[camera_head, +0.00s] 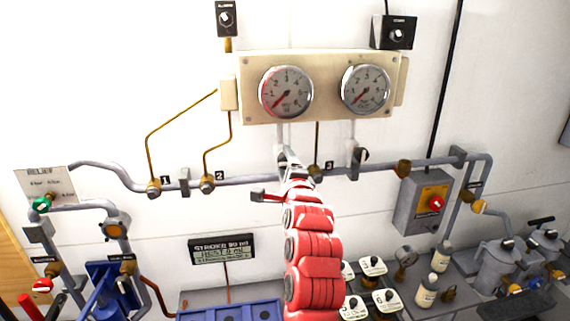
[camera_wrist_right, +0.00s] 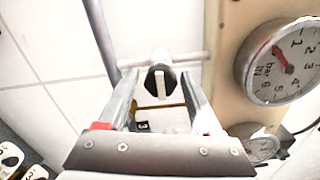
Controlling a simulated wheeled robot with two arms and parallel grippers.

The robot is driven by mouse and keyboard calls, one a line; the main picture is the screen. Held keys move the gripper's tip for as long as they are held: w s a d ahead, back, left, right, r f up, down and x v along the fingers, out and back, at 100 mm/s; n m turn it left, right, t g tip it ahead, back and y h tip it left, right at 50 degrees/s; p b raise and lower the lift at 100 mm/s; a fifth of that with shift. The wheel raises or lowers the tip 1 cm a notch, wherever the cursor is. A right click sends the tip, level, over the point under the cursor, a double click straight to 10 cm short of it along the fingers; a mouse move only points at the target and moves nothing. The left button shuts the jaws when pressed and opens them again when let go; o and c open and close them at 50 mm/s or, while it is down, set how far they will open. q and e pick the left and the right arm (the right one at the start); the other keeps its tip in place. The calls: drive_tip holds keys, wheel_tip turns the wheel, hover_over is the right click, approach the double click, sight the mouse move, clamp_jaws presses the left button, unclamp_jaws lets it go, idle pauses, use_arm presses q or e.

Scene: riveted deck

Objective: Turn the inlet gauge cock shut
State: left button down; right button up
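The gauge panel (camera_head: 325,88) carries two round dials, a left gauge (camera_head: 286,91) and a right gauge (camera_head: 365,89). A cock stands under each dial. The right cock (camera_head: 357,157) shows clear of my arm. The left cock is mostly hidden behind my right gripper (camera_head: 287,157) in the head view. In the right wrist view a cock (camera_wrist_right: 160,82) with a dark round face and a pale bar lies between the fingertips of my right gripper (camera_wrist_right: 161,85). The fingers are apart, with gaps on both sides. My left gripper is out of view.
A grey pipe (camera_head: 240,181) runs across the wall below the panel, with fittings labelled 1, 2 and 3. A grey switch box (camera_head: 424,202) with a red knob is at the right. A digital display (camera_head: 222,250) hangs below the pipe. Bottles and canisters stand lower right.

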drive_tip(key=shift+o, duration=0.3)
drive_tip(key=shift+s+d+b, duration=0.1)
drive_tip(key=shift+s+b, duration=0.3)
drive_tip(key=shift+s, duration=0.1)
drive_tip(key=b+v, duration=1.4)
drive_tip(key=v, duration=0.2)
drive_tip(key=shift+s, duration=0.15)
